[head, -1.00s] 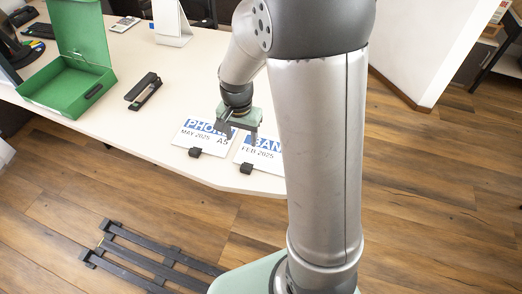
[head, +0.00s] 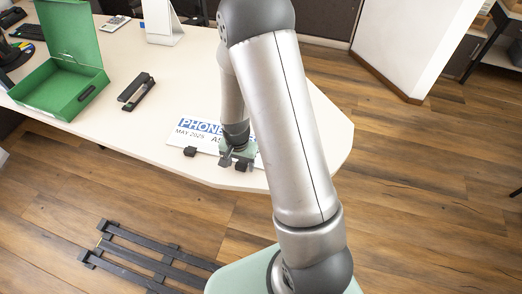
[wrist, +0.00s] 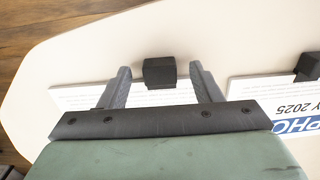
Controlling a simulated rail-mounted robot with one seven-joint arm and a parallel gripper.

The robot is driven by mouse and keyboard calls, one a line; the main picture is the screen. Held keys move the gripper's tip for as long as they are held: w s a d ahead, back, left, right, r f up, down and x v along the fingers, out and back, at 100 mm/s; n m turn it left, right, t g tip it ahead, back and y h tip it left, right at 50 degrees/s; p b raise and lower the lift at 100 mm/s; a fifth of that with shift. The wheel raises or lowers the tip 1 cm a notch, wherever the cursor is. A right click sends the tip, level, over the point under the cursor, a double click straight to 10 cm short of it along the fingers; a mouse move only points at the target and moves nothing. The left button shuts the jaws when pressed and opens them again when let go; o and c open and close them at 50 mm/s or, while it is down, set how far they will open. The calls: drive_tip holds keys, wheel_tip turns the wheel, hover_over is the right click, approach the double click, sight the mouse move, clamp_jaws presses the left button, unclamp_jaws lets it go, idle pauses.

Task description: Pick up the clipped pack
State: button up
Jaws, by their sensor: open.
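Two white clipped packs lie on the pale desk. One, lettered PHONE and MAY 2025 (head: 197,128), shows to the left of my gripper in the head view and at the right edge of the wrist view (wrist: 266,90). The other pack (wrist: 150,97) is under my gripper, and its black clip (wrist: 159,72) shows between the fingertips in the wrist view. In the head view my arm hides most of that pack. My gripper (head: 229,160) is open, low over this pack, its fingers on either side of the clip; contact cannot be told.
A black stapler (head: 136,92) and an open green box file (head: 68,82) stand to the left on the desk (head: 185,80). The desk's rounded front edge is close to the packs. A dark slatted rack (head: 150,262) lies on the floor.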

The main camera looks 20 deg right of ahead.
clamp_jaws()
drive_tip(key=shift+r, duration=0.1)
